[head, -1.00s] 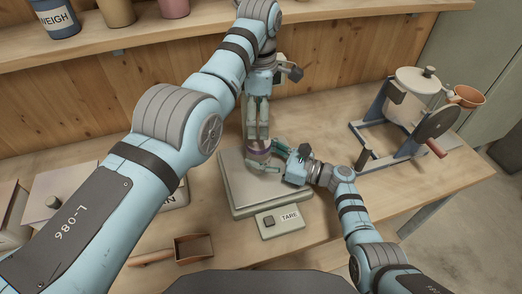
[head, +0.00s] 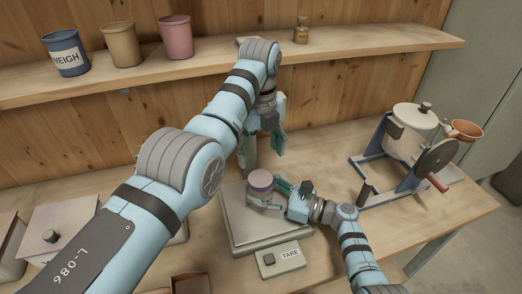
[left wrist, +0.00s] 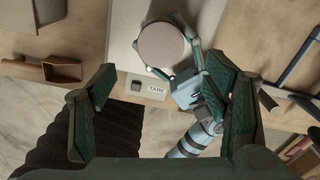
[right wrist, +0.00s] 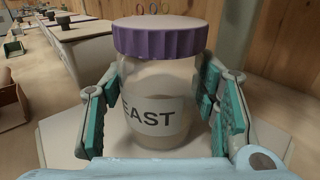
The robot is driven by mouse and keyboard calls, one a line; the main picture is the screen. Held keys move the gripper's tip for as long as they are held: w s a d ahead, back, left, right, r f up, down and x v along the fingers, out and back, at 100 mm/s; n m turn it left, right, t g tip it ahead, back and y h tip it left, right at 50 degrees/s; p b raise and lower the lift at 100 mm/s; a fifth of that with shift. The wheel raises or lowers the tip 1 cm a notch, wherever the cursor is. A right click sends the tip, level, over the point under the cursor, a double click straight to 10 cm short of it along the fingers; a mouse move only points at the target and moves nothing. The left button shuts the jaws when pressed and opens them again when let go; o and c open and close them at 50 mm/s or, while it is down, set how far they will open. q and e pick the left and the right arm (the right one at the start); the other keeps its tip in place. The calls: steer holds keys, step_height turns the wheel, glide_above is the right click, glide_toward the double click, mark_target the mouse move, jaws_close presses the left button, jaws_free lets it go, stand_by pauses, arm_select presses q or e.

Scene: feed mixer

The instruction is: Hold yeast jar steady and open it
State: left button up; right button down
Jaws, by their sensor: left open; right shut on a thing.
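The yeast jar (head: 259,190) stands upright on the scale's plate. In the right wrist view it is a clear jar (right wrist: 150,95) with a label reading "EAST" and a ribbed purple lid (right wrist: 160,42) seated on top. My right gripper (head: 268,197) is shut around the jar's body from the right, below the lid. My left gripper (head: 263,155) is open and empty, above and behind the jar. In the left wrist view the lid's pale round top (left wrist: 161,45) lies beyond the open fingers (left wrist: 162,115).
The scale (head: 238,232) has a TARE box (head: 281,258) in front. A hand-crank mixer (head: 405,145) stands at the right. A shelf (head: 220,62) behind holds a blue WEIGH cup (head: 66,55), other cups and a small jar (head: 301,32).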

mark_target(260, 178)
arm_select(q)
steer(key=shift+m, duration=1)
steer(key=shift+f+m, duration=0.15)
steer(key=shift+m, duration=0.25)
step_height(260, 178, down, 8)
steer(key=shift+r, duration=0.1)
steer(key=shift+c, duration=0.6)
